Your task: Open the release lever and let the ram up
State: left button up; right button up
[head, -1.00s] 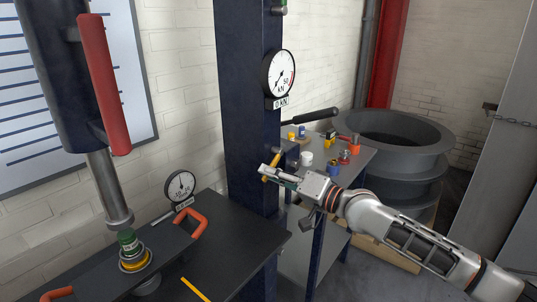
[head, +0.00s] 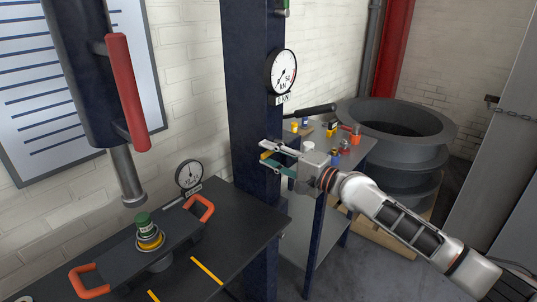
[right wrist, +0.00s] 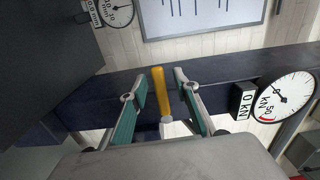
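The release lever (head: 266,156) is a short yellow handle on the dark blue press column. In the right wrist view the yellow lever (right wrist: 159,90) stands upright between my fingers, with space on both sides. My right gripper (head: 265,156) is open around it; the fingers with teal pads (right wrist: 157,90) are apart from it. The ram (head: 127,176) is a steel rod below a dark cylinder at the left. Its foot is just above a green-topped piece (head: 143,221) in a gold ring, with a small gap. My left gripper is not in view.
The round force gauge (head: 283,71) on the column has a display reading 0 kN. A black bar (head: 308,113) sticks out above my gripper. A side table behind holds several small coloured items. A plate with orange handles (head: 201,208) lies on the press table.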

jog(key=shift+w+f, duration=0.15)
jog(key=shift+w, duration=0.15)
jog(key=shift+s+d, duration=0.1)
jog(key=shift+s, duration=0.1)
jog(key=shift+s+d, duration=0.2)
jog(key=shift+d, duration=0.1)
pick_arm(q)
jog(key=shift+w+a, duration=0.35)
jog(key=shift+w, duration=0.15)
pick_arm(e)
jog(key=shift+s+d, duration=0.35)
jog(key=shift+d, duration=0.05)
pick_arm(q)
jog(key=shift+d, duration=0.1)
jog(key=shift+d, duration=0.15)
